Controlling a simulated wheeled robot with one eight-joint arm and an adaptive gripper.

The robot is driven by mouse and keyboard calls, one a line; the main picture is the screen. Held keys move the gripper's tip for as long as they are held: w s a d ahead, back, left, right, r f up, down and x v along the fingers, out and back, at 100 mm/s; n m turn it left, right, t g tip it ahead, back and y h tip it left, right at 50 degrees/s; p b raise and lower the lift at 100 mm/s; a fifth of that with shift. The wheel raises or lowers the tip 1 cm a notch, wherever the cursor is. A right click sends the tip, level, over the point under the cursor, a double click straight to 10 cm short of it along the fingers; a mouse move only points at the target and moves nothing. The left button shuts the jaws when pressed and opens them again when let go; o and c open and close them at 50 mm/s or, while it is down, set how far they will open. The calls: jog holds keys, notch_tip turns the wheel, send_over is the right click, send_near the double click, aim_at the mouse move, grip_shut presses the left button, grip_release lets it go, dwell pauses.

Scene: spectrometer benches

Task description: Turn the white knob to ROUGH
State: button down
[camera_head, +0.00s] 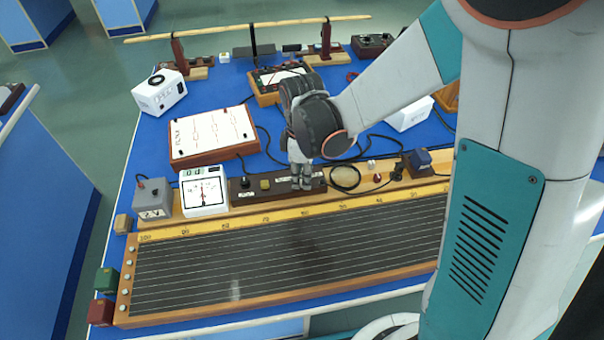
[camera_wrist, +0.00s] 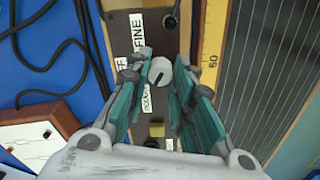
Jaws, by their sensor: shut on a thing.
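The white knob (camera_wrist: 160,71) sits between the fingertips of my gripper (camera_wrist: 164,74) in the wrist view. A short dark line marks its face, slanted; I cannot tell which end is the pointer. Beside it on the dark brown panel (camera_wrist: 119,20) are white labels: FINE (camera_wrist: 139,32) at the top, one ending in FF (camera_wrist: 122,66) at the left, and one partly hidden, likely ROUGH (camera_wrist: 147,98), below. In the head view my gripper (camera_head: 302,184) points down at the right part of the panel (camera_head: 240,191) and hides the knob.
The long wired board (camera_head: 290,255) with a scale lies in front. A white meter (camera_head: 203,191) stands left; black cables (camera_wrist: 65,50) lie behind.

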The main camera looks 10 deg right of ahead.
aim_at(302, 179)
jog(key=c, duration=1.4)
grip_release()
jog(key=shift+o, duration=0.2)
notch_tip(302, 179, up, 12)
jog(key=shift+s, duration=0.1)
